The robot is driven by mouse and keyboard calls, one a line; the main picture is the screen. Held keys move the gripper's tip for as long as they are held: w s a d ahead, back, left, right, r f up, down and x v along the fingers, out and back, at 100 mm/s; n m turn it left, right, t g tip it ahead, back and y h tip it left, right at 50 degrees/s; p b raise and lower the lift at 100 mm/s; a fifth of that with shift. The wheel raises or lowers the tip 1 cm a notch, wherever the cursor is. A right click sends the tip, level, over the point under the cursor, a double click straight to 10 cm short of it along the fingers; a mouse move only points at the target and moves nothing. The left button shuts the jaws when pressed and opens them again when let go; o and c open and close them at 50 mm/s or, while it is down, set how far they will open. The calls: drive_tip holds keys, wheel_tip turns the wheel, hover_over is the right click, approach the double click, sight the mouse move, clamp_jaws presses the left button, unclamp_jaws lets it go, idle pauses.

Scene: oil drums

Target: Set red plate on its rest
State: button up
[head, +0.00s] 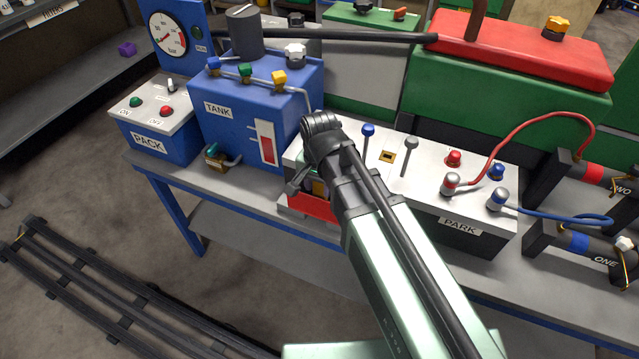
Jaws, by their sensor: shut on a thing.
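A flat red plate (312,206) shows at the front left of the white-topped PARK unit (432,185), just below the end of my arm. My gripper (299,182) is mostly hidden by my own wrist. It is shut, and the red plate right below it appears to be what it holds; the contact itself is hidden. I cannot tell whether the plate touches anything beneath it. No rest for the plate can be made out clearly.
The blue TANK (255,110) with small coloured valves stands left of my wrist, beside the PACK box (155,125). Levers, terminals and a red cable (510,135) crowd the right. A green box with a red top (520,50) stands behind. Floor rails (110,290) lie lower left.

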drive_tip(key=shift+f, duration=0.15)
drive_tip(key=o, duration=1.2)
wheel_tip(320, 180, up, 11)
drive_tip(key=p, duration=1.1)
drive_tip(key=shift+f, duration=0.1)
